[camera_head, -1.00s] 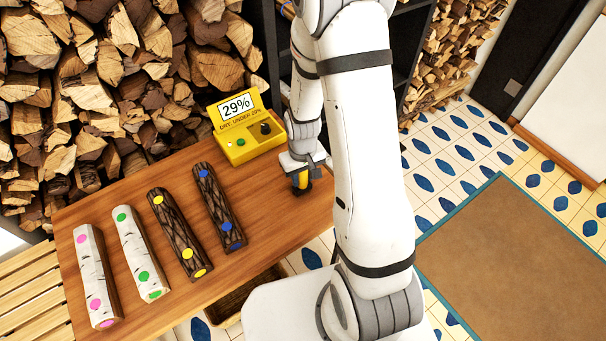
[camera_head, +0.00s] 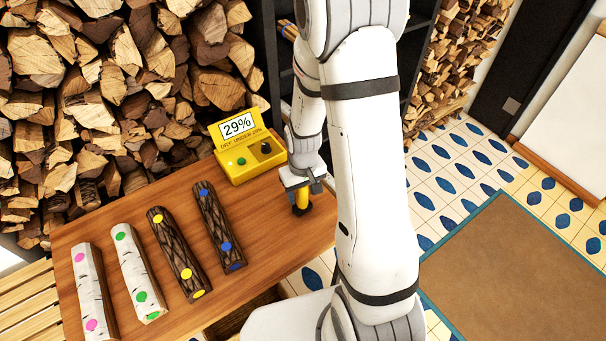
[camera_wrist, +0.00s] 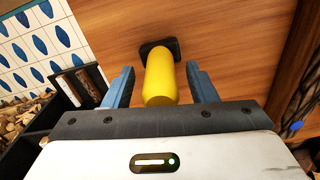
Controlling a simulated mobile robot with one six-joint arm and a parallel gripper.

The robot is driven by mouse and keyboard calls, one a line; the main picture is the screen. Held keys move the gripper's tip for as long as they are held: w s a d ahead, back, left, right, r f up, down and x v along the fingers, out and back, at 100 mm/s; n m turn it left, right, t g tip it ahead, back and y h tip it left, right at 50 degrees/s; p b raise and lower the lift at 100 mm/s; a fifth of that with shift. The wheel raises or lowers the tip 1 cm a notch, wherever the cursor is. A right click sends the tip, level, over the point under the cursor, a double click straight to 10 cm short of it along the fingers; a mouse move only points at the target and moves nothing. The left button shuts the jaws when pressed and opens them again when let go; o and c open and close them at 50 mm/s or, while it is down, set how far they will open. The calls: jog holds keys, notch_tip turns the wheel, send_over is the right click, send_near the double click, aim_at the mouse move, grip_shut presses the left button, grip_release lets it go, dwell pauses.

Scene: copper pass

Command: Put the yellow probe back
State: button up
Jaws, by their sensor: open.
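The yellow probe (camera_head: 302,198) stands upright on the right part of the wooden table, with its black end down on the wood. My gripper (camera_head: 301,190) is just above it and around its upper part. In the wrist view the probe (camera_wrist: 160,78) lies between the two blue fingers of my gripper (camera_wrist: 160,88), with a gap on each side. The fingers are open. The yellow meter box (camera_head: 243,152) stands at the table's back, left of my gripper, and its display reads 29%.
Several marked logs lie left on the table (camera_head: 260,262), the nearest with blue dots (camera_head: 218,225). Stacked firewood (camera_head: 110,90) rises behind. A dark shelf stands behind my arm. The brown mat (camera_head: 530,270) lies on the tiled floor at right.

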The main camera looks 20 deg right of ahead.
notch_tip(320, 180, up, 10)
jog(key=shift+s+r, duration=0.1)
jog(key=shift+r, duration=0.1)
jog(key=s+r+m+t, duration=0.1)
jog(key=s+r+t, duration=0.2)
jog(key=s+r, duration=1.1)
jog(key=shift+r+m, duration=0.4)
jog(key=shift+r, duration=0.35)
dwell(0.4)
